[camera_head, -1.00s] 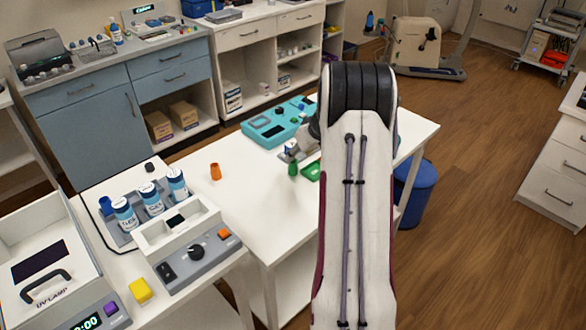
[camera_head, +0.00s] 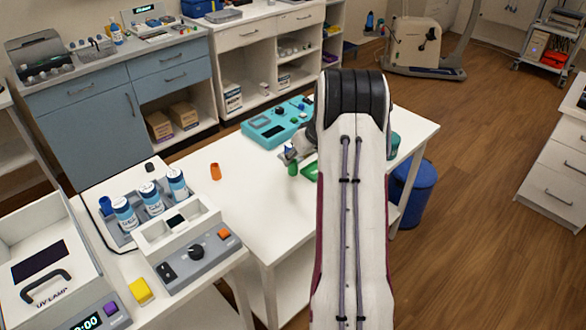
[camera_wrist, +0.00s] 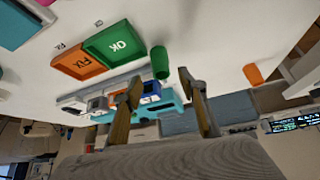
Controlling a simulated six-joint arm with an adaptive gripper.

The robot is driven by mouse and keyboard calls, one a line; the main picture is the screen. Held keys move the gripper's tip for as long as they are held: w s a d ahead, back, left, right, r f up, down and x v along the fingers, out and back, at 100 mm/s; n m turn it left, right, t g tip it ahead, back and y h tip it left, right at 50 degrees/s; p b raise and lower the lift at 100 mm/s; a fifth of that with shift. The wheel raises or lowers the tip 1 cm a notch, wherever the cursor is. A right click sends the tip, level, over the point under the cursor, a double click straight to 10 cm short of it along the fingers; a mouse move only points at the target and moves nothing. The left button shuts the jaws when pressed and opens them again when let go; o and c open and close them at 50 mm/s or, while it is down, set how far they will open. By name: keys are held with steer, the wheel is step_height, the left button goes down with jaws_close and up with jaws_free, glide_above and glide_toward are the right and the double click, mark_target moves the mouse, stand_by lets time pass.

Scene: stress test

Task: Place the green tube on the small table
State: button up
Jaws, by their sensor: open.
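The green tube (camera_head: 292,169) stands on the white table (camera_head: 255,205), left of the green tray. In the wrist view the green tube (camera_wrist: 159,62) lies just beyond the gap between my fingertips. My gripper (camera_wrist: 159,77) is open, with one finger to each side of that gap and nothing clasped. In the head view my gripper (camera_head: 290,152) is small, close above and behind the tube, and partly hidden by my arm. I cannot tell which surface is the small table.
The green OK tray (camera_wrist: 115,43) and orange FIX tray (camera_wrist: 80,62) sit beside the tube. An orange tube (camera_head: 215,171) stands to the left. A teal device (camera_head: 272,126) is behind. Bottles (camera_head: 151,197) stand on the left bench. The table's front middle is clear.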

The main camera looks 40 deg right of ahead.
steer(key=shift+s+x, duration=0.2)
steer(key=shift+x, duration=2.45)
steer(key=shift+a, duration=0.1)
steer(key=c, duration=1.1)
steer(key=shift+r, duration=4.95)
